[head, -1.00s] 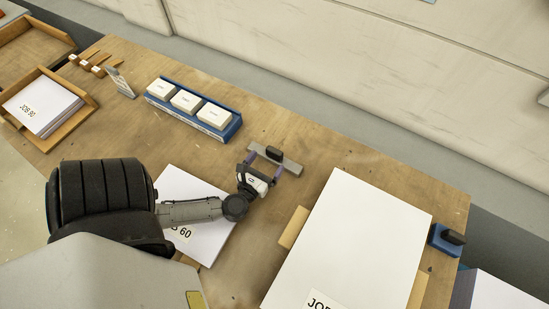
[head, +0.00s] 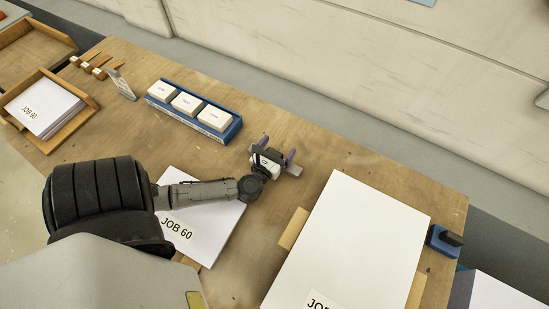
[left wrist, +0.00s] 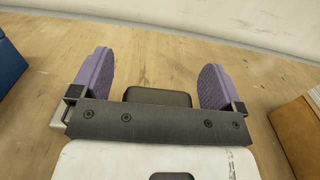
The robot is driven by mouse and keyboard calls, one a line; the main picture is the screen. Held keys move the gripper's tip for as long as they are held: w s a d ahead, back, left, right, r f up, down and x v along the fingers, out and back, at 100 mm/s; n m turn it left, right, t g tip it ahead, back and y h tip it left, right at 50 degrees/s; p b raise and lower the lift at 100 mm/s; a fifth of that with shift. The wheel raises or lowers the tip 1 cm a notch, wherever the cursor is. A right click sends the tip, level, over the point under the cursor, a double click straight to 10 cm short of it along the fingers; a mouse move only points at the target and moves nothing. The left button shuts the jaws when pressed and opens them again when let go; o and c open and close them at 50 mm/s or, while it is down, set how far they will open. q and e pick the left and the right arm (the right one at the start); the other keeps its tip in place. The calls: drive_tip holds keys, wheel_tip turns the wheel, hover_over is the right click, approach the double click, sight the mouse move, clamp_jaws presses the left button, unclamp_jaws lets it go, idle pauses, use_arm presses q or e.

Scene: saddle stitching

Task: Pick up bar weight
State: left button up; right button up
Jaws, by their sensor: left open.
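The bar weight (head: 297,172) is a grey bar lying on the wooden table, between the blue card holder and the large white stack. My left gripper (head: 278,150) is over it and covers most of it in the head view. The gripper is open, with its two purple fingers apart. In the left wrist view the weight's black knob (left wrist: 157,97) shows between the fingers (left wrist: 157,82), touching neither visibly. The gripper's dark front plate hides the knob's lower part and most of the bar. My right gripper is not in view.
A blue holder (head: 228,134) with white blocks stands at the upper left of the weight. A large white stack (head: 355,235) lies to the right, and a JOB 60 stack (head: 212,245) lies under my left arm. A blue block with a black top (head: 444,240) sits at the right edge.

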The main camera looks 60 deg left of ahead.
use_arm(q)
clamp_jaws()
drive_tip(key=shift+r, duration=0.15)
idle(0.8)
